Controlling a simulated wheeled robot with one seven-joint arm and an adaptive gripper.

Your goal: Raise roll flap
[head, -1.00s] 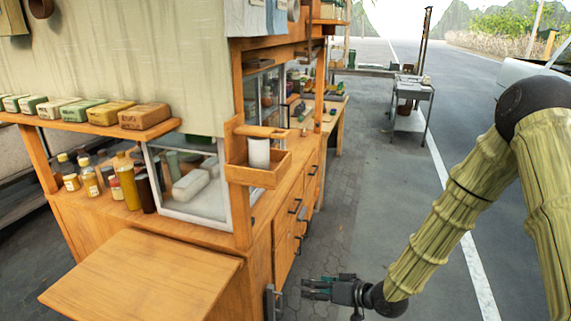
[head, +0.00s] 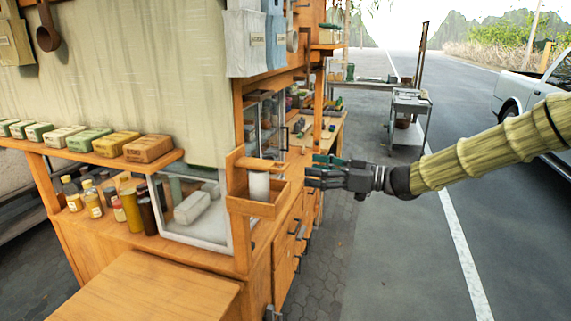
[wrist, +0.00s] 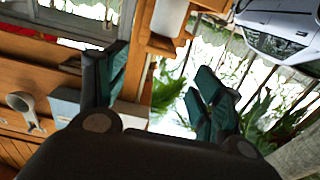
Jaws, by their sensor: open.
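A wooden holder (head: 257,208) with a white roll (head: 259,186) in it is fixed to the stall's corner post, with a wooden bar (head: 260,164) above the roll. A beige canvas sheet (head: 130,85) hangs at the stall's left side. I cannot tell which part is the roll flap. My gripper (head: 312,172) is open and empty, just right of the holder and apart from it in the picture. In the wrist view my gripper (wrist: 158,88) shows its teal fingers spread, with the white roll (wrist: 170,17) above the gap between them.
Soap boxes (head: 147,149) line a shelf at left, with bottles (head: 133,208) below. A folding wooden board (head: 150,290) juts out at the front. A metal cart (head: 408,110) stands farther back. The paved ground right of the stall is clear.

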